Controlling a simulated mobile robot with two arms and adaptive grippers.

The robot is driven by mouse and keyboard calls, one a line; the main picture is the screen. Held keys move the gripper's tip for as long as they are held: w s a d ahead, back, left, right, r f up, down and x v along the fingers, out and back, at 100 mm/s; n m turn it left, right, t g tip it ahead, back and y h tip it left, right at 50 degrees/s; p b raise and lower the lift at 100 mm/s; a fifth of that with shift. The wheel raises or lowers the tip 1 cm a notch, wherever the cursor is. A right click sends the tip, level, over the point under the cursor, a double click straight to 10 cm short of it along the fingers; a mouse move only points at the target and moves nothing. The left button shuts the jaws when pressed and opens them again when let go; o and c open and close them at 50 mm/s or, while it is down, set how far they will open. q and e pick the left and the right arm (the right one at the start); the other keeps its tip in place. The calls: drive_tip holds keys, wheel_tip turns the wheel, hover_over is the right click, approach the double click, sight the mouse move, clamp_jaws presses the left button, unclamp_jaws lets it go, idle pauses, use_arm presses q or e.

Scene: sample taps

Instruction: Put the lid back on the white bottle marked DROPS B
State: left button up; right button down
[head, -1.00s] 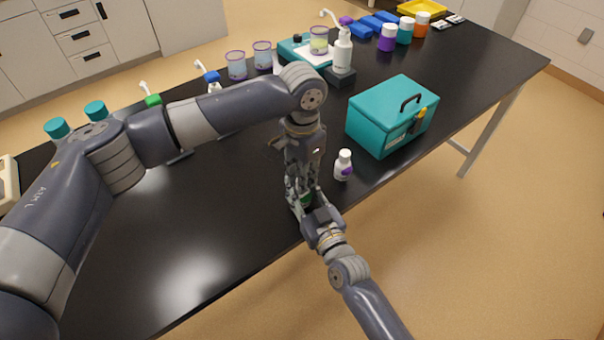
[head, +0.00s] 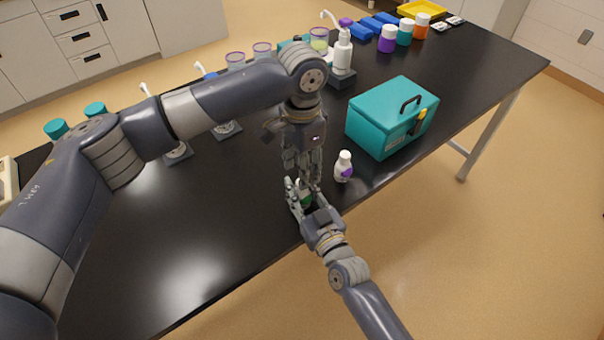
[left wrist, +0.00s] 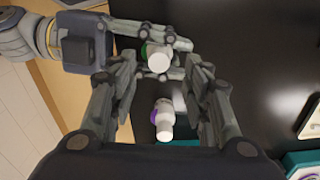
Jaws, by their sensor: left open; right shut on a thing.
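A small white bottle with a green label (head: 306,200) is held near the table's front edge by my right gripper (head: 301,194), which is shut on it. In the left wrist view this bottle (left wrist: 157,58) shows a round white top facing the camera, which looks like a lid on it. My left gripper (head: 303,178) is open and empty, pointing down just above the held bottle. A second white bottle with a purple label (head: 343,167) stands upright to the right, with a white top; it also shows in the left wrist view (left wrist: 162,120). I cannot read either label.
A teal box with a black handle (head: 392,117) stands right of the purple-labelled bottle. A white pump bottle (head: 342,55), clear cups and several coloured jars stand farther back. Teal-capped containers (head: 56,129) are at the far left. The table's front left is clear.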

use_arm(q)
wheel_tip(320, 180, up, 8)
drive_tip(key=shift+r, duration=0.15)
use_arm(e)
drive_tip(key=c, duration=1.1)
unclamp_jaws()
drive_tip(key=shift+s+d+f, duration=0.1)
drive_tip(key=shift+s+d, duration=0.15)
drive_tip(key=shift+s, duration=0.2)
drive_tip(key=v, duration=1.1)
